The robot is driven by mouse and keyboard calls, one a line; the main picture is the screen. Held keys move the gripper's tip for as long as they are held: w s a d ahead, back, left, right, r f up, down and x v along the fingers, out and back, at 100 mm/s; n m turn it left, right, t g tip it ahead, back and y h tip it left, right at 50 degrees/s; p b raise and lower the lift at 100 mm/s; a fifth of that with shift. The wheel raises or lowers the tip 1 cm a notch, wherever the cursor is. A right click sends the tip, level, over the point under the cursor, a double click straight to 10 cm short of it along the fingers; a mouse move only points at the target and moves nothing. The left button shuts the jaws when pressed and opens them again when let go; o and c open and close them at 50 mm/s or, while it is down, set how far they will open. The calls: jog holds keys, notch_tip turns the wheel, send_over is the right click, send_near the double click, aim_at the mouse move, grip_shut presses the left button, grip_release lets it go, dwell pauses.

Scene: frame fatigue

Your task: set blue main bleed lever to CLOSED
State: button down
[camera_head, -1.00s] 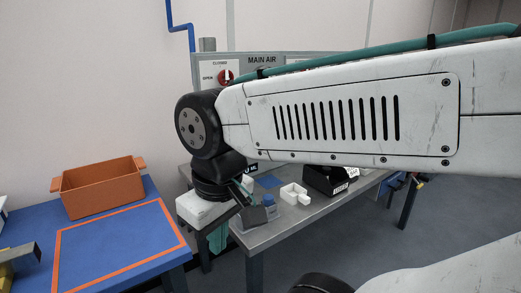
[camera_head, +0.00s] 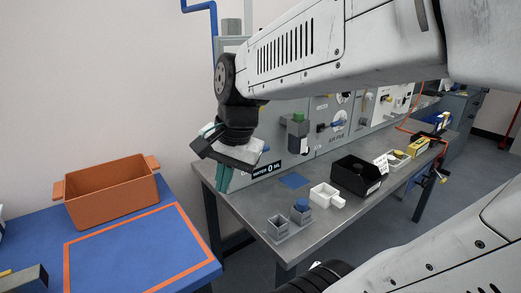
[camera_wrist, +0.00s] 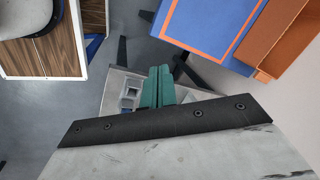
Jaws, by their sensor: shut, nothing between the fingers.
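A small blue handle (camera_head: 338,123) shows on the grey panel behind the bench, right of a dark fitting with a green cap (camera_head: 298,130). I cannot tell whether it is the main bleed lever or how it is set. My arm hides the upper left of the panel. My gripper (camera_head: 222,184) points down near the bench's left end, in front of the panel's left edge. Its teal fingers are together and empty; they also show in the wrist view (camera_wrist: 157,88). No lever shows between or against them.
The grey bench (camera_head: 252,213) holds a grey block with square holes (camera_head: 280,228), a white tray (camera_head: 322,196) and a black bin (camera_head: 357,190). A blue table (camera_head: 50,238) with an orange crate (camera_head: 113,193) stands left.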

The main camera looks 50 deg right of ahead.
jog(key=w+d+f+m+t+h, duration=0.1)
jog(key=w+d+m+t+h, duration=0.15)
jog(key=d+m, duration=2.4)
jog(key=w+d+f, duration=0.2)
jog(key=w+f, duration=0.5)
jog(key=w, duration=0.2)
jog(key=shift+d+f+n+t, duration=0.25)
jog(key=shift+n+t, duration=0.1)
jog(key=shift+n, duration=0.1)
